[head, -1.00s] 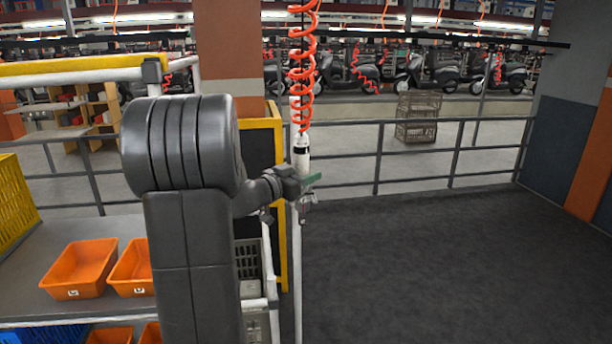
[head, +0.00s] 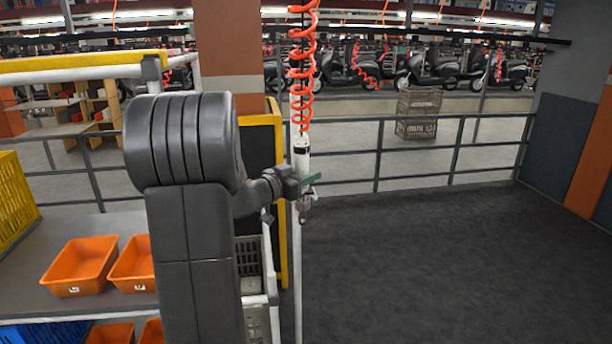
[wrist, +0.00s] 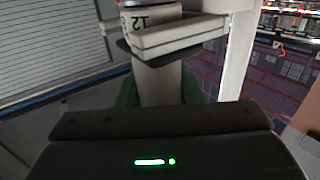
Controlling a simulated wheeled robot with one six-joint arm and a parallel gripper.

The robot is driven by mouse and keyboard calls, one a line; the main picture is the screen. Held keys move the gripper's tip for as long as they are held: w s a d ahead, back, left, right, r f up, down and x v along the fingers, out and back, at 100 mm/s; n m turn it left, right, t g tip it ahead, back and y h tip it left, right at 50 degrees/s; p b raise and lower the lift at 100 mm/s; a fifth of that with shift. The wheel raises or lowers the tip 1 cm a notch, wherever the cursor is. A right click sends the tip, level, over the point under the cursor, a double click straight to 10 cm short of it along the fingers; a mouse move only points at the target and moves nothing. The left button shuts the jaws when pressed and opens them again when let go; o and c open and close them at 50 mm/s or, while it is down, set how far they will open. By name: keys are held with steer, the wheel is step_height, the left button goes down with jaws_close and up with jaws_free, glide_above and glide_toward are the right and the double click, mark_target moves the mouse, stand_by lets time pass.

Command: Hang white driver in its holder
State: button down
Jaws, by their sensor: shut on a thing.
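The white driver (head: 302,160) hangs upright under a coiled orange hose, beside a thin white post (head: 297,270). My gripper (head: 308,181), with green fingers, is shut on its body. In the wrist view the driver's pale body (wrist: 158,85) stands between the green fingers (wrist: 160,95), and black "12" markings show above. A pale bar-like part (wrist: 178,36), perhaps the holder, crosses close to the driver near the post (wrist: 238,55). I cannot tell whether the driver is seated in it or only beside it. The driver's lower end is hidden in the wrist view.
The coiled orange hose (head: 302,80) hangs from above. Orange bins (head: 80,266) sit on a bench at left. A yellow-framed dark panel (head: 277,160) stands behind my arm. A grey railing (head: 420,180) runs behind; the dark floor (head: 430,260) at right is clear.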

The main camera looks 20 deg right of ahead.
steer(key=shift+f, duration=0.25)
steer(key=c, duration=0.9)
jaws_free()
steer(key=shift+f, duration=0.15)
steer(key=b+v, duration=0.2)
steer(key=v, duration=1.2)
steer(key=shift+d, duration=0.1)
steer(key=p+x, duration=0.2)
steer(key=x, duration=1.2)
steer(key=shift+r, duration=0.25)
